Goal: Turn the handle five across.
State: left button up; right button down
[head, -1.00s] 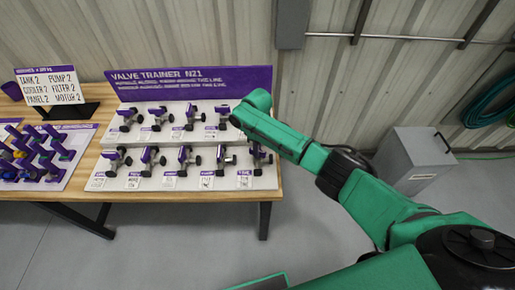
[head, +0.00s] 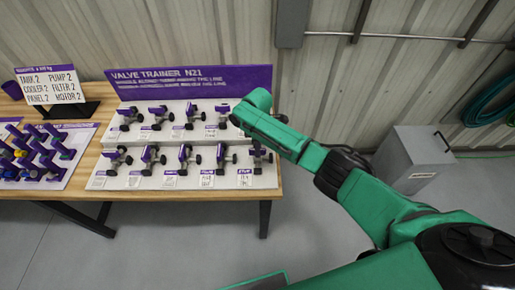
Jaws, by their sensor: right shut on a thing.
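The valve trainer board (head: 190,76) stands on the wooden table, with two rows of small valves with purple handles. My right gripper (head: 258,110) is at the right end of the upper row, where the fifth valve stands. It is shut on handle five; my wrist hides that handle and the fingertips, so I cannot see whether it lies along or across. A small dark part (head: 281,118) shows just right of the wrist. The fourth upper valve (head: 222,115) shows left of the gripper. My left gripper is out of view.
The lower valve row, such as the valve (head: 258,157) below my gripper, is close by. A panel of coloured valves (head: 40,155) and a sign (head: 50,86) are at the left. A grey bin (head: 412,160) stands on the floor at the right.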

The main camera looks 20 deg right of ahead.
jog(key=shift+r, duration=0.1)
jog(key=c, duration=0.8)
grip_release()
jog(key=shift+c, duration=0.2)
notch_tip(320, 180, up, 14)
jog(key=b, duration=0.2)
jog(key=shift+r, duration=0.25)
